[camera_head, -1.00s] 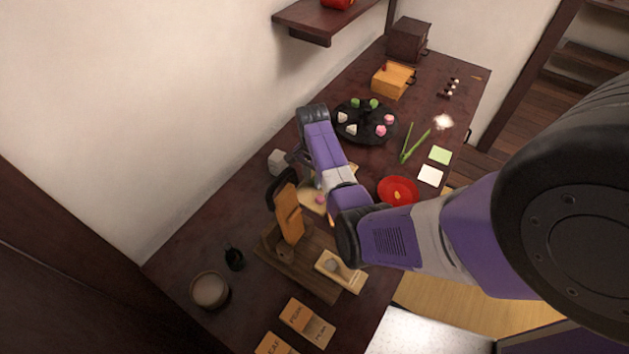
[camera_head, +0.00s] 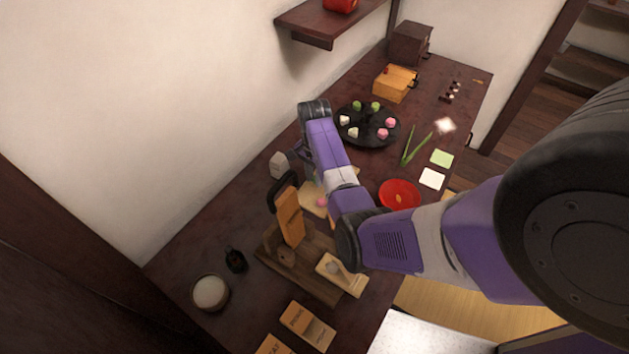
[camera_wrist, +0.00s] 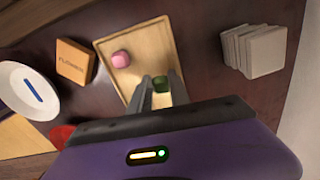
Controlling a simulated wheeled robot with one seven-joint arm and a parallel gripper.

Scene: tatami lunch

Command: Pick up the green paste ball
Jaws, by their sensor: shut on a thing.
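The green paste ball (camera_wrist: 161,84) sits between the two fingers of my gripper (camera_wrist: 159,88), which are shut on it, in the wrist view. It shows over the wooden tray (camera_wrist: 149,42); I cannot tell whether it touches the tray. A pink paste ball (camera_wrist: 121,58) lies on the same tray, to the left of my fingers. In the head view the tray (camera_head: 309,204) is partly hidden behind my arm, with the pink ball (camera_head: 321,202) at its edge. The held green ball is hidden there.
In the wrist view, a stack of pale blocks (camera_wrist: 254,50) stands right of the tray, and an orange labelled box (camera_wrist: 75,61) and a white plate (camera_wrist: 14,96) are to the left. A black platter (camera_head: 352,138) with several sweets and a red dish (camera_head: 414,188) are farther along the table.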

